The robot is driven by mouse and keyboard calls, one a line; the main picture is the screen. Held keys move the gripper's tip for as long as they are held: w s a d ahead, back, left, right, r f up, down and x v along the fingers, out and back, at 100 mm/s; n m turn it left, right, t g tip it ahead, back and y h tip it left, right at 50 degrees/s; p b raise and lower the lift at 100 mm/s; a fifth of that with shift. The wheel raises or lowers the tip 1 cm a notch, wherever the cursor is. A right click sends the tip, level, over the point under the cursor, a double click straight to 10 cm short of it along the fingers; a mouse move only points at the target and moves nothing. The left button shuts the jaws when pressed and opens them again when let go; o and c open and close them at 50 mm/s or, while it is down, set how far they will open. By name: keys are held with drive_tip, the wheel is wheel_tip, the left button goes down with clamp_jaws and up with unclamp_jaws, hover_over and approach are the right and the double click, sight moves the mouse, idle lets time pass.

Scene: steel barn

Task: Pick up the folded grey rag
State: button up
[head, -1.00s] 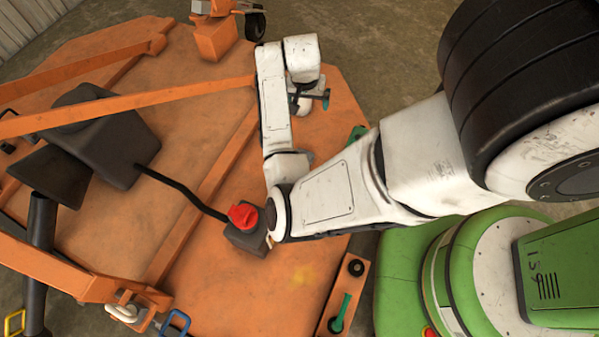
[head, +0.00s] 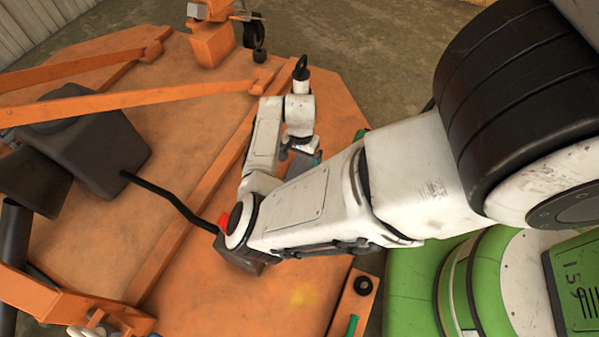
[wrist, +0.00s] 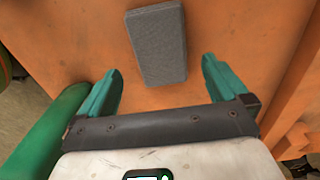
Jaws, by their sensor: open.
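The folded grey rag (wrist: 157,45) is a flat grey oblong on the orange deck (wrist: 75,30), seen in the wrist view at the top middle. My gripper (wrist: 160,70) is open, with its two teal fingers spread wide. The rag's near end shows between the fingertips, with a gap on both sides; its far end lies ahead of them. Neither finger visibly touches it. In the head view my gripper (head: 306,157) is partly hidden by my arm over the right part of the deck, and I cannot make out the rag there.
An orange beam (head: 200,190) crosses the deck left of my arm. A dark housing (head: 92,150) and a bent black rod (head: 175,198) lie further left. A red part (head: 223,221) sits close beside my elbow. An orange raised edge (wrist: 300,90) stands right of my gripper.

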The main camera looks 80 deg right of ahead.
sight(300, 167)
wheel_tip(300, 167, down, 5)
drive_tip(key=b, duration=0.2)
drive_tip(key=shift+w+d+r+b, duration=0.1)
drive_tip(key=shift+r+b, duration=0.1)
drive_tip(key=shift+b, duration=0.1)
drive_tip(key=c, duration=1.1)
drive_tip(key=shift+r, duration=0.15)
wheel_tip(300, 167, up, 10)
drive_tip(key=p, duration=0.5)
